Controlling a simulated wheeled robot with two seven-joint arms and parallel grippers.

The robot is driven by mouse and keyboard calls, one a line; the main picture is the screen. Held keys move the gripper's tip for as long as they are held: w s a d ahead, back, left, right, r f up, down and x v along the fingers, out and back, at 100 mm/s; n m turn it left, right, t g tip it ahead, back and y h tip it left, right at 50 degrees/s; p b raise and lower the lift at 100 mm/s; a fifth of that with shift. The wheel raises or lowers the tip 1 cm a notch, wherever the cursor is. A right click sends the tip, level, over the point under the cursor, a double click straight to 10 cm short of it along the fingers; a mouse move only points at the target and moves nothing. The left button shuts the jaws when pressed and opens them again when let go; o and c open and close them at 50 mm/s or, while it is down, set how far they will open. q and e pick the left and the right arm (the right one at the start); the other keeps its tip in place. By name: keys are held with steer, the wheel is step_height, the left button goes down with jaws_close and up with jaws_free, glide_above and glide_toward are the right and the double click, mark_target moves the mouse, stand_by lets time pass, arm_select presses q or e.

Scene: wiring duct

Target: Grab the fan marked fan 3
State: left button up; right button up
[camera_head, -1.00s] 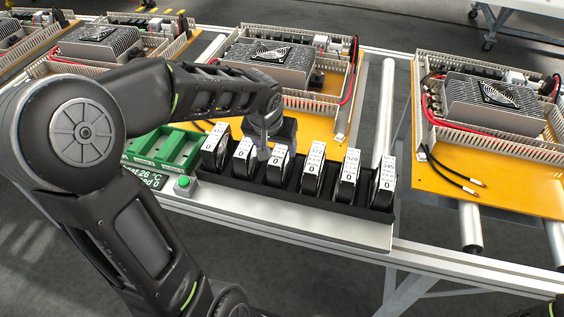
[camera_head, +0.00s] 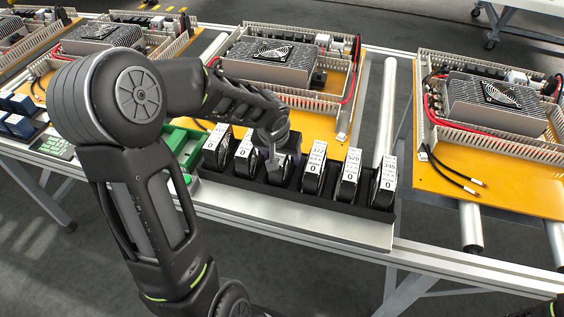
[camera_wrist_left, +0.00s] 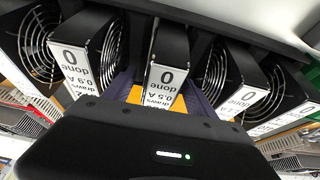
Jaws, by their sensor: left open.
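Several black fans with white labels on top stand upright in a row in a black rack (camera_head: 240,184). I cannot read a "fan 3" mark on any of them. My left gripper (camera_head: 273,160) points down over the third fan from the left and hides most of it in the head view. In the left wrist view, a fan (camera_wrist_left: 167,75) with a label reading 0, done, 0.5 A sits in the middle, between the open fingers of the left gripper (camera_wrist_left: 162,95). I cannot tell whether the fingers touch it. My right gripper is not in view.
Neighbouring fans stand close on both sides: one to the left (camera_head: 245,158) and one to the right (camera_head: 314,170). Behind the rack is a yellow board with a power unit (camera_head: 270,62). A green tray (camera_head: 180,140) lies left of the rack.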

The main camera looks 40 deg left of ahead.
arm_select(q)
steer(key=shift+w+a+f, duration=0.1)
steer(key=shift+w+f, duration=0.1)
steer(key=shift+f, duration=0.3)
steer(key=shift+f+b, duration=0.2)
steer(key=shift+b, duration=0.3)
stand_by(0.6)
steer(key=shift+c, duration=0.5)
jaws_close()
stand_by(0.3)
